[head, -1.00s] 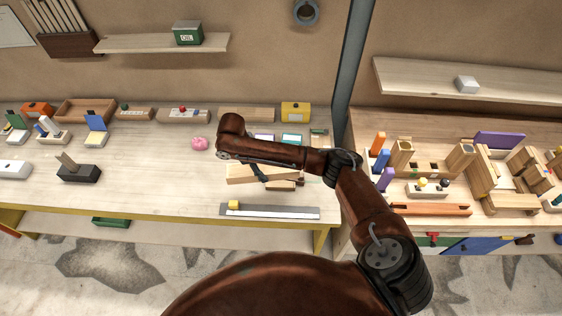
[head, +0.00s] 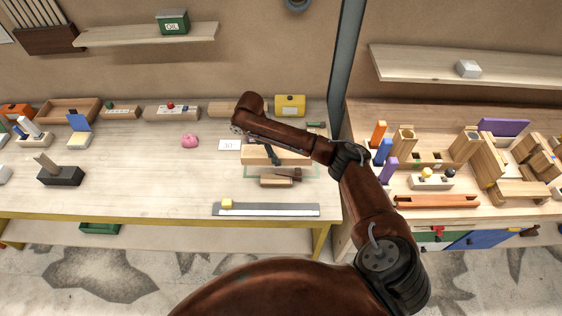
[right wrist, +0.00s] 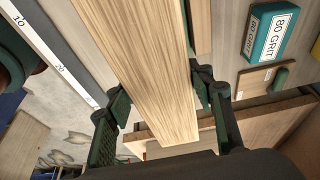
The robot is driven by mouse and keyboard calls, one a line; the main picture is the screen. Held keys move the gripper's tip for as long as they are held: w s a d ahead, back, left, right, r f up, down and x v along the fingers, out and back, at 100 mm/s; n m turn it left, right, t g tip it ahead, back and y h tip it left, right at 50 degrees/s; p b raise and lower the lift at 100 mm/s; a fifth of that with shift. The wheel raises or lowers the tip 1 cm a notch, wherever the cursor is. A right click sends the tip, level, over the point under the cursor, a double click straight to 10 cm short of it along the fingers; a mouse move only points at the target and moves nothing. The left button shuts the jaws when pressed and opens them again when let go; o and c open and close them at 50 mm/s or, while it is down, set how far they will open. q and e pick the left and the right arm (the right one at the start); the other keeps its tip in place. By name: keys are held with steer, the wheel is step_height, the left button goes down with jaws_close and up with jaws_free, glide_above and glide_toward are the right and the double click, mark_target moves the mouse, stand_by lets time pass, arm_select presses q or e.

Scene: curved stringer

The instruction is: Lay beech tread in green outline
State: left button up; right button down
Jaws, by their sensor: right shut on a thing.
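The beech tread (head: 257,154), a pale straight-grained board, is held by my right gripper (head: 274,160) on the left bench. It also fills the middle of the right wrist view (right wrist: 145,65), between the two dark fingers of the right gripper (right wrist: 165,108). The green outline (head: 247,175) is a thin line on the bench top, showing just in front of the tread. The tread looks beyond it, partly overlapping it in the picture; its height above the bench is unclear. My forearm hides part of the area behind. My left gripper is out of view.
A small wooden block (head: 275,182) lies at the outline's front side. A teal 80 GRIT box (right wrist: 271,33) is beside the tread. A pink lump (head: 190,141) sits left; bench around it is clear.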

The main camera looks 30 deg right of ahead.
mark_target(281, 153)
steer(key=shift+w+d+f, duration=0.35)
steer(key=shift+d+f, duration=0.45)
steer(key=shift+f, duration=0.05)
steer(key=shift+d+f, duration=0.4)
steer(key=f, duration=0.3)
steer(key=shift+w+d+f, duration=0.15)
steer(key=shift+d+f, duration=0.1)
steer(key=shift+f, duration=0.05)
steer(key=shift+a+f, duration=0.1)
steer(key=shift+f, duration=0.2)
steer(key=shift+s+f, duration=0.25)
steer(key=shift+f, duration=0.1)
steer(key=c, duration=1.2)
jaws_free()
steer(key=shift+s+f, duration=0.1)
steer(key=shift+f, duration=0.15)
steer(key=shift+c, duration=0.2)
steer(key=o, duration=0.3)
